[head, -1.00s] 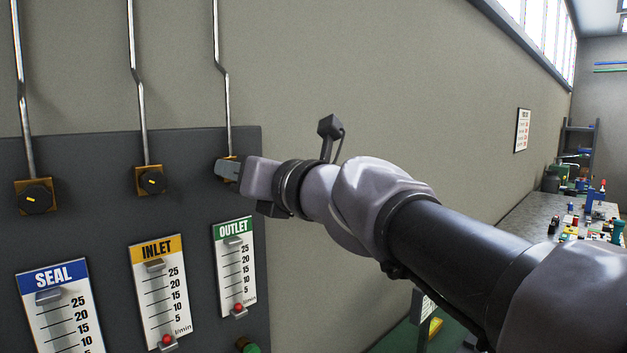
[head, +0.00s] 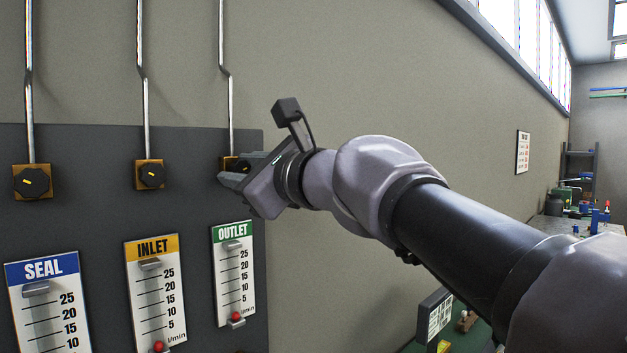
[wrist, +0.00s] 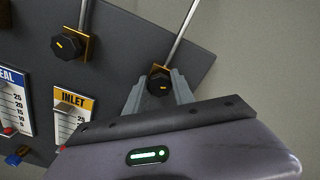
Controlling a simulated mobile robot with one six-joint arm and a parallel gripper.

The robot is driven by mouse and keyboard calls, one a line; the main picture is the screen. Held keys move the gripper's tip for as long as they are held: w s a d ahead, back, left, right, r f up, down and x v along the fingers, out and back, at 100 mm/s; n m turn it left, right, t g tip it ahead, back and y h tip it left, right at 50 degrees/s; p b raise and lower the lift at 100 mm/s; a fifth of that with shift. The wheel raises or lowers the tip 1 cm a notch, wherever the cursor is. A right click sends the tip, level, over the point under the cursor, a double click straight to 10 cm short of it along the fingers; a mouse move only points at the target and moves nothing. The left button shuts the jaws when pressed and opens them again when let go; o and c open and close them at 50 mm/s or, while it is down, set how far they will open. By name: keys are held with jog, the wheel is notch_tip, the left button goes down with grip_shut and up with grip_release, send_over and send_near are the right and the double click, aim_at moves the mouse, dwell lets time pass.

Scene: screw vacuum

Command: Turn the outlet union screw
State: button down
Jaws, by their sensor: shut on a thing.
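The outlet union screw is a dark knob with a yellow mark (wrist: 159,82) on a brass block at the foot of the right-hand pipe. In the wrist view it sits between the two grey fingers of my gripper (wrist: 158,92), which are shut on it. In the head view my gripper (head: 238,172) reaches the brass block (head: 228,162) from the right and hides most of the screw. The green OUTLET gauge (head: 234,275) is below, with a red ball low on its scale.
The inlet screw (head: 151,174) and seal screw (head: 33,182) sit to the left on the dark panel (head: 80,220), above the INLET gauge (head: 155,295) and SEAL gauge (head: 45,305). Bare wall lies right of the panel. A cluttered bench stands far right.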

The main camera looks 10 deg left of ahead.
jog(key=shift+r+n+b, duration=0.15)
jog(key=shift+n+b, duration=0.5)
jog(key=shift+n, duration=1.45)
jog(key=c, duration=1.5)
grip_release()
jog(key=o, duration=0.4)
jog(key=shift+w, duration=0.15)
jog(key=shift+o, duration=0.2)
